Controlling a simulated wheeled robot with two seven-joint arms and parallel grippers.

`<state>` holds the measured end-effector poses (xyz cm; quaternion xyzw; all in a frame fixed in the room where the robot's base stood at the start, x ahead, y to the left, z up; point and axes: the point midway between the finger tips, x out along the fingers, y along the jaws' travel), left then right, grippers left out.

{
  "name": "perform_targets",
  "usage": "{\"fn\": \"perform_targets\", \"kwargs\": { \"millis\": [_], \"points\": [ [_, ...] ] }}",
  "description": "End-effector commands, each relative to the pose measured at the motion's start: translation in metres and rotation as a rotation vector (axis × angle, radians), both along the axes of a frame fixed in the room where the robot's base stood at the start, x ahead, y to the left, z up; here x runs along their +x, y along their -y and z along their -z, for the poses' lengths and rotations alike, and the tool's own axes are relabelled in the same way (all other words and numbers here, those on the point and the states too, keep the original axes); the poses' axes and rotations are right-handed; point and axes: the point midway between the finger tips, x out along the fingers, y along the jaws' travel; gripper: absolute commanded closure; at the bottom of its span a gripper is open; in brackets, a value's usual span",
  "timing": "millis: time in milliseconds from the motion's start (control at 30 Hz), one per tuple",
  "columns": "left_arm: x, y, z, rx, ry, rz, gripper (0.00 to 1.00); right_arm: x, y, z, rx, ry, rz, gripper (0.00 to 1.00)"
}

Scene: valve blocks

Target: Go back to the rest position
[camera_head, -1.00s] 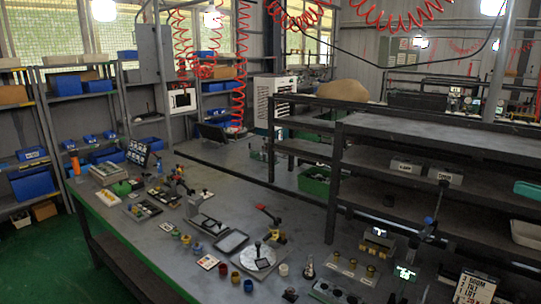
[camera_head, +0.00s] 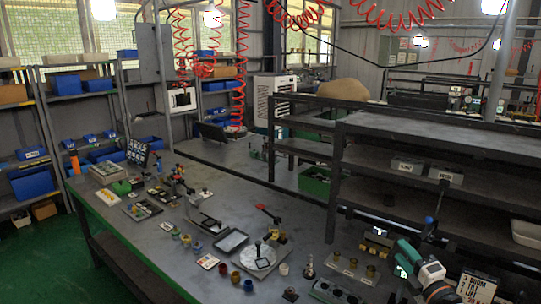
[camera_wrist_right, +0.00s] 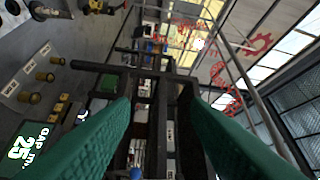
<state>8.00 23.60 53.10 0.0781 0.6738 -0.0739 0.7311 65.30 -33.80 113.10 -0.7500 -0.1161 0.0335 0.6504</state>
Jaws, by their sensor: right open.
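My right gripper (camera_head: 404,250) shows at the lower right of the head view, with green fingers and a white and dark wrist behind them. It is over the right part of the workbench (camera_head: 150,238), in front of the dark shelf rack. In the right wrist view, the two green fingers of the right gripper (camera_wrist_right: 158,100) stand wide apart with nothing between them. My left gripper is not in view.
The dark shelf rack (camera_head: 440,143) stands close behind the right gripper. A sign with printed lines (camera_head: 478,285) stands just right of it. A plate with brass fittings (camera_head: 353,267) lies to its left. A blue-topped upright tool (camera_head: 429,221) is nearby.

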Motion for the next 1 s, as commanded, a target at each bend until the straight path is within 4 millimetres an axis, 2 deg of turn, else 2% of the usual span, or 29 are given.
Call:
{"fn": "perform_targets", "kwargs": {
  "millis": [33, 167, 200, 267, 300, 400, 600, 800, 1000],
  "points": [
    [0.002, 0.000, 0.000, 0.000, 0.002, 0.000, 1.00, -0.017, -0.017, 0.026, 0.125, -0.081, 0.044, 0.57],
    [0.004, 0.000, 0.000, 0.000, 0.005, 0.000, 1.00, -0.068, -0.046, 0.082, 0.442, -0.312, 0.204, 0.57],
    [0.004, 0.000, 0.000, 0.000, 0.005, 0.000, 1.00, -0.088, -0.054, 0.099, 0.535, -0.389, 0.260, 0.57],
    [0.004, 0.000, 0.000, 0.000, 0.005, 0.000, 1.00, -0.121, -0.065, 0.122, 0.671, -0.506, 0.348, 0.57],
    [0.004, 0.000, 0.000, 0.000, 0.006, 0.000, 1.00, -0.144, -0.072, 0.136, 0.754, -0.582, 0.409, 0.57],
    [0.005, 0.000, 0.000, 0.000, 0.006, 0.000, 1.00, -0.199, -0.087, 0.160, 0.921, -0.750, 0.552, 0.57],
    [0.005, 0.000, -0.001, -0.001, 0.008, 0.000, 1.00, -0.278, -0.106, 0.178, 1.108, -0.967, 0.755, 0.57],
    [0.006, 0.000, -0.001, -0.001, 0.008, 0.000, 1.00, -0.337, -0.120, 0.181, 1.218, -1.117, 0.909, 0.57],
    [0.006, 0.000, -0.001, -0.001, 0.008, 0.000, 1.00, -0.387, -0.131, 0.177, 1.295, -1.241, 1.047, 0.57]
  ]
}}
